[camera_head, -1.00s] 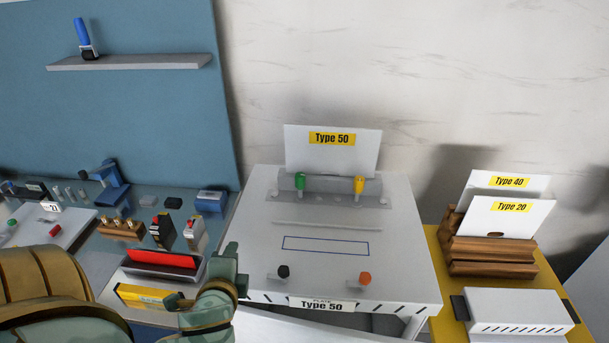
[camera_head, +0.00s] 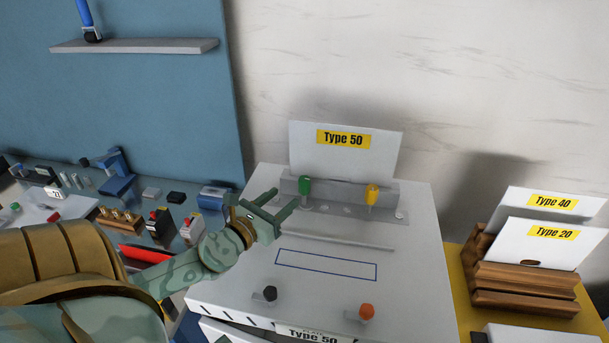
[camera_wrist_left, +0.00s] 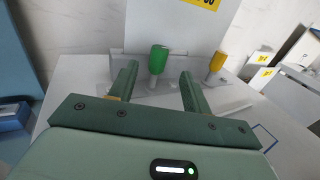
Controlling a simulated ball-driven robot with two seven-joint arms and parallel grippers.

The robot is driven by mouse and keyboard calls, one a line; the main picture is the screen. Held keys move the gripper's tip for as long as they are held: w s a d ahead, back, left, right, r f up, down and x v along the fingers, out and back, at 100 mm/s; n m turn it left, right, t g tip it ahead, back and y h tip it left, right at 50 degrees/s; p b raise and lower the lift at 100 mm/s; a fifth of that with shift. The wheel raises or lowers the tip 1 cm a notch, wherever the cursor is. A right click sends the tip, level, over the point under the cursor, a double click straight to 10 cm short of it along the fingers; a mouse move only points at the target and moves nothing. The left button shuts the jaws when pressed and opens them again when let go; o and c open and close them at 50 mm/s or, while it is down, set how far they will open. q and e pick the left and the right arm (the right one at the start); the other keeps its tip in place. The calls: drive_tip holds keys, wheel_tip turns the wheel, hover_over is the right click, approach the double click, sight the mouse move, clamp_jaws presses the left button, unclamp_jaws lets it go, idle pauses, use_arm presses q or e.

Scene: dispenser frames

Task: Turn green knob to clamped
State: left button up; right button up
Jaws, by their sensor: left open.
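The green knob (camera_head: 304,187) stands upright on the grey clamp bar at the back of the white Type 50 dispenser frame (camera_head: 420,260). My left gripper (camera_head: 282,204) is open and empty, just in front and to the left of the green knob in the head view. In the left wrist view the green knob (camera_wrist_left: 158,59) shows between and beyond the two open fingers (camera_wrist_left: 157,83); I cannot tell whether its base is between them. My right gripper is not in view.
A yellow knob (camera_head: 372,194) stands right of the green one on the same bar. A black knob (camera_head: 270,293) and an orange knob (camera_head: 367,311) sit at the frame's front. A Type 50 card (camera_head: 343,152) stands behind the bar. Wooden card holders (camera_head: 520,285) stand at right.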

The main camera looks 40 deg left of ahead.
sight(301, 184)
use_arm(q)
drive_tip(key=w, duration=0.6)
drive_tip(key=w+p, duration=0.1)
drive_tip(key=w, duration=0.3)
drive_tip(key=shift+a+f, duration=0.1)
drive_tip(key=shift+a, duration=0.25)
drive_tip(key=shift+c, duration=0.3)
drive_tip(key=shift+s, duration=0.1)
drive_tip(key=c, duration=0.9)
